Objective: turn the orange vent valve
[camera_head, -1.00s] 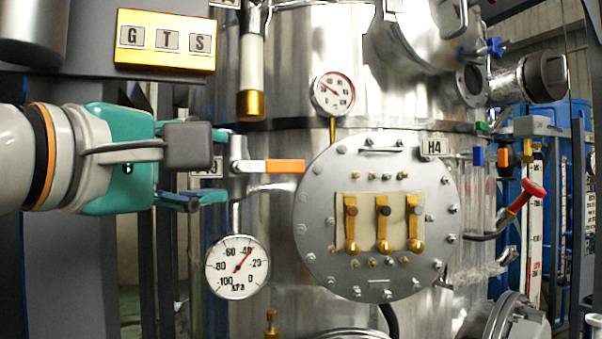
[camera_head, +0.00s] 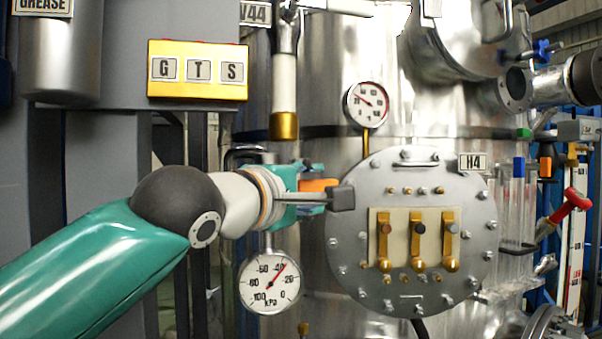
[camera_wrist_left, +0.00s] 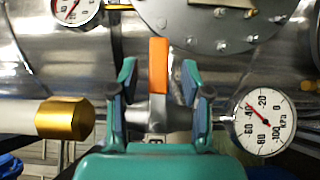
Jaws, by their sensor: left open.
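The orange vent valve handle (camera_head: 318,185) shows at the left edge of the round flange in the head view, partly hidden by my left gripper (camera_head: 318,183). In the left wrist view the orange handle (camera_wrist_left: 158,66) lies between the two teal fingers of my left gripper (camera_wrist_left: 158,80). The fingers are open, one on each side, with gaps to the handle. The grey valve body (camera_wrist_left: 157,112) sits below it, between the finger bases. My right gripper is in neither view.
A kPa gauge (camera_head: 270,282) hangs just below my left gripper. The round bolted flange (camera_head: 350,235) with several brass levers is close on the right. A brass-tipped white pipe (camera_head: 284,125) hangs above, and it also shows in the left wrist view (camera_wrist_left: 62,120). A smaller gauge (camera_head: 366,104) is above the flange.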

